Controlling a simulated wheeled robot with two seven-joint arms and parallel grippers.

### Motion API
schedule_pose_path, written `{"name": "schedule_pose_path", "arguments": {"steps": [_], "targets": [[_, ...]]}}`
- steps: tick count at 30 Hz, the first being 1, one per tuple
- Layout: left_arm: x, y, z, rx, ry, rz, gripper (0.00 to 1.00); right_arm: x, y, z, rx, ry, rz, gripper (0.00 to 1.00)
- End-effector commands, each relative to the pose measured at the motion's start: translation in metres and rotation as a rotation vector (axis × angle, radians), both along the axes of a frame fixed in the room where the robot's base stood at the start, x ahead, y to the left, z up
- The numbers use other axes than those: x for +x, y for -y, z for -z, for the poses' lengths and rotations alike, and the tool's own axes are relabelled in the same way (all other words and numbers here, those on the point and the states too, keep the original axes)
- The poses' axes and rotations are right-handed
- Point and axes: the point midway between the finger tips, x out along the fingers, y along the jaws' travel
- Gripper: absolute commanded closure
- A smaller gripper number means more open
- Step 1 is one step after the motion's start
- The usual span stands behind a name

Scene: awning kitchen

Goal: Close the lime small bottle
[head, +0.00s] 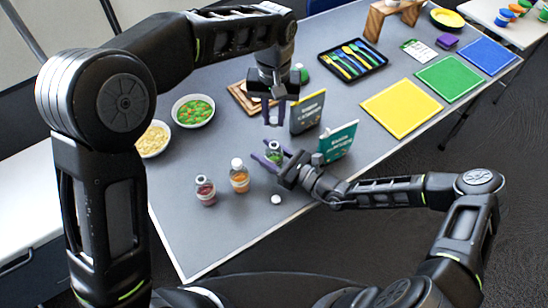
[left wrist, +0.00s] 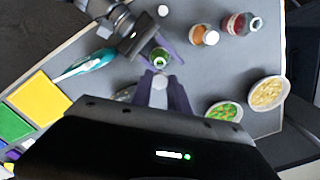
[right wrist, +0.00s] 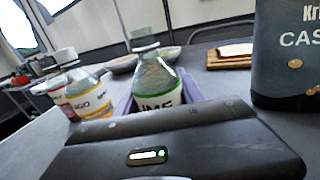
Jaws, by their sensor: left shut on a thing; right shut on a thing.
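The lime bottle (head: 275,154) is a small clear bottle with a green label, upright at the table's front half. My right gripper (head: 268,157) is shut around its body; the right wrist view shows its label (right wrist: 158,108) between the purple fingers. Its neck looks uncapped in the left wrist view (left wrist: 160,58). My left gripper (head: 273,113) points down above and slightly behind the bottle, apart from it. It is shut on a small white cap (left wrist: 159,82), seen between its fingers in the left wrist view.
An orange bottle (head: 239,178) with a white cap and an open red bottle (head: 205,191) stand to the left. A loose white cap (head: 276,199) lies in front. Bowls (head: 193,111) are at left.

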Motion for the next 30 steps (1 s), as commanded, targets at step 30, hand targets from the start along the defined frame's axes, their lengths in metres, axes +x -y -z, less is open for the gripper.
{"name": "schedule_pose_path", "arguments": {"steps": [30], "targets": [[-0.001, 0.0, 0.05, -0.001, 0.001, 0.0, 1.0, 0.0, 0.0, 0.0, -0.001, -0.001, 0.0, 1.0]]}}
